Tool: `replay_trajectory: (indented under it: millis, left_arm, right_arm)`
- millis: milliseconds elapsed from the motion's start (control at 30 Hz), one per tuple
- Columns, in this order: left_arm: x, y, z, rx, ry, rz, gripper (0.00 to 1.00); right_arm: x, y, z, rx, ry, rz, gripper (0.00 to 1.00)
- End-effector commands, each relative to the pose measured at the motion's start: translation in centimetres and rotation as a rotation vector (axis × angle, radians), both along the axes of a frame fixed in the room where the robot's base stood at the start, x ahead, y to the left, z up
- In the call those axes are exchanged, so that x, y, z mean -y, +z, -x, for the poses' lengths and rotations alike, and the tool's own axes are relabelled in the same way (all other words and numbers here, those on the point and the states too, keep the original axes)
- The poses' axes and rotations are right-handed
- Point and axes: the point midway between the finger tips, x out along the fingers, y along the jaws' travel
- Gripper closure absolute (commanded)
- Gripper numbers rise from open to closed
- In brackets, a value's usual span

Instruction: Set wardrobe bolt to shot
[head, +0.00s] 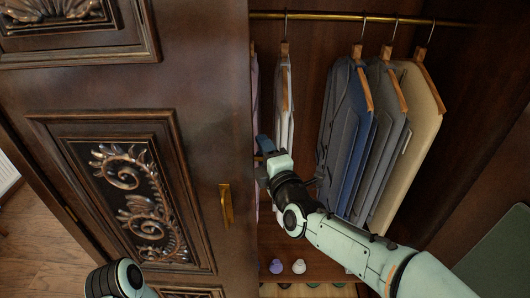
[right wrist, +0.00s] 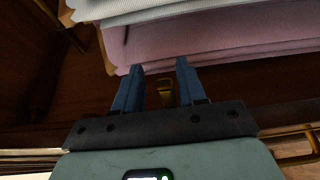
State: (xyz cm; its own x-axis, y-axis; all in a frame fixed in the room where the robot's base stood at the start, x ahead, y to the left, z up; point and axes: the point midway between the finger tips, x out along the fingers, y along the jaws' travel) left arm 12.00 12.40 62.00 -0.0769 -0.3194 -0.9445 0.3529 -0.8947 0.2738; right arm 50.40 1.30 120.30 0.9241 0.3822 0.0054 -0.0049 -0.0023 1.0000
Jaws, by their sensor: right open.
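The wardrobe door (head: 205,60) is dark wood with carved panels and stands open on the left in the head view. A small brass fitting (right wrist: 166,92), which looks like the bolt, shows between the fingers in the right wrist view; whether it is shot or drawn I cannot tell. My right gripper (head: 264,144) is at the door's inner edge, its tips partly hidden there. In the right wrist view its two blue fingers (right wrist: 158,68) are apart, one on each side of the fitting, with gaps. My left gripper is out of view; only part of my left arm shows.
A brass door handle (head: 226,203) is on the door's front. Several garments, including a blue one (head: 358,140), hang from a brass rail (head: 350,17) inside the wardrobe. Pink cloth (right wrist: 220,45) hangs close beyond the right fingers. A low shelf (head: 310,275) holds small items.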

Motion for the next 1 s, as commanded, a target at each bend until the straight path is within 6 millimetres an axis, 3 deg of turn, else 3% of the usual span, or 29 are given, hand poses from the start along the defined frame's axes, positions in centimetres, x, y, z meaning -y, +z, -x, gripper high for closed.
replay_trajectory:
  millis: [167,700,1000]
  left_arm:
    - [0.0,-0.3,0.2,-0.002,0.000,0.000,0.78]
    - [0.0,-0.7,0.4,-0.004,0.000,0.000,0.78]
    - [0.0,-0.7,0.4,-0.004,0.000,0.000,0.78]
  right_arm:
    - [0.4,-0.1,1.1,-0.002,0.001,-0.001,0.60]
    - [4.6,0.1,10.9,0.001,0.000,-0.003,0.60]
    - [5.1,0.0,12.4,0.002,0.000,-0.001,0.60]
